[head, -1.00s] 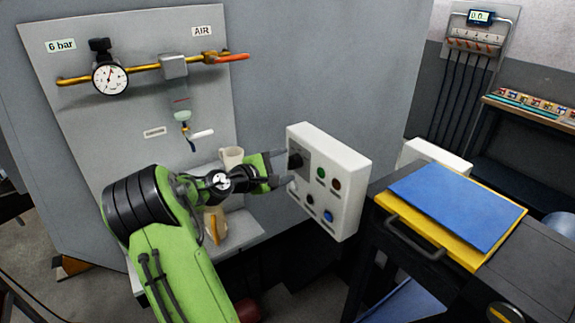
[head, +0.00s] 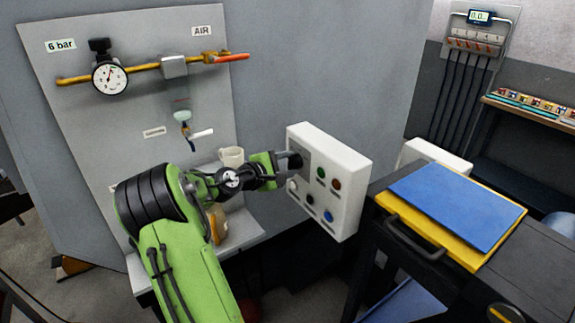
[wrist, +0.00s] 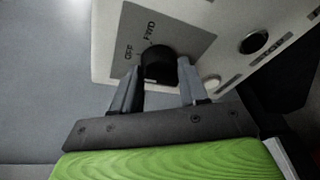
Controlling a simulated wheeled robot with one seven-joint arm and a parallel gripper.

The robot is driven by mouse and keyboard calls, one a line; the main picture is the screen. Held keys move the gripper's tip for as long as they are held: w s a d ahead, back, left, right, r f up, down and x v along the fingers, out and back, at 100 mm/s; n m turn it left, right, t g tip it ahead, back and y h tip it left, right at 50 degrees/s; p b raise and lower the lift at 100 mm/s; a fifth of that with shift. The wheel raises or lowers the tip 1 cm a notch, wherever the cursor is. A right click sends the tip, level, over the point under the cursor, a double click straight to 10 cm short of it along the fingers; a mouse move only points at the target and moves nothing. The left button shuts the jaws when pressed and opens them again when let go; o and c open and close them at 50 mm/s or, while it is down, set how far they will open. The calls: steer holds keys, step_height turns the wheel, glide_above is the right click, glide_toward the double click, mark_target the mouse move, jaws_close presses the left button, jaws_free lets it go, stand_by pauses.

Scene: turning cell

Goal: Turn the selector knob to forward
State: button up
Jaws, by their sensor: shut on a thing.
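The selector knob (wrist: 158,62) is black and round, on a grey plate on the front of a white control box (head: 342,165). The labels OFF and FWD are readable beside it in the wrist view. My gripper (wrist: 160,80) is shut on the knob, one grey finger at each side. In the head view my gripper (head: 287,163) reaches the box's left part from the left, and the knob (head: 295,160) is partly hidden. I cannot tell which label the knob points to.
The box also carries green (head: 321,172), red (head: 336,184), black and blue buttons close to the knob. A trolley with a blue board (head: 455,205) stands at the right. A mug (head: 232,156) sits on a shelf behind my arm. The air panel (head: 200,100) is at the left.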

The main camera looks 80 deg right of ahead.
steer(key=m+b, duration=0.1)
steer(key=b, duration=0.1)
steer(key=m+h+b, duration=0.1)
steer(key=m+b, duration=0.1)
steer(key=b, duration=0.1)
steer(key=m+b, duration=0.1)
steer(key=b, duration=0.1)
steer(key=shift+s+f+h, duration=0.1)
steer(key=shift+f+h, duration=0.3)
steer(key=m+h+b, duration=0.1)
steer(key=m+b, duration=0.3)
steer(key=b, duration=0.2)
steer(key=shift+r+m, duration=0.15)
steer(key=shift+m, duration=0.15)
steer(key=o, duration=1)
steer(key=shift+o, duration=0.2)
steer(key=shift+a, duration=0.15)
steer(key=v, duration=1.5)
steer(key=shift+a, duration=0.35)
steer(key=shift+f, duration=0.2)
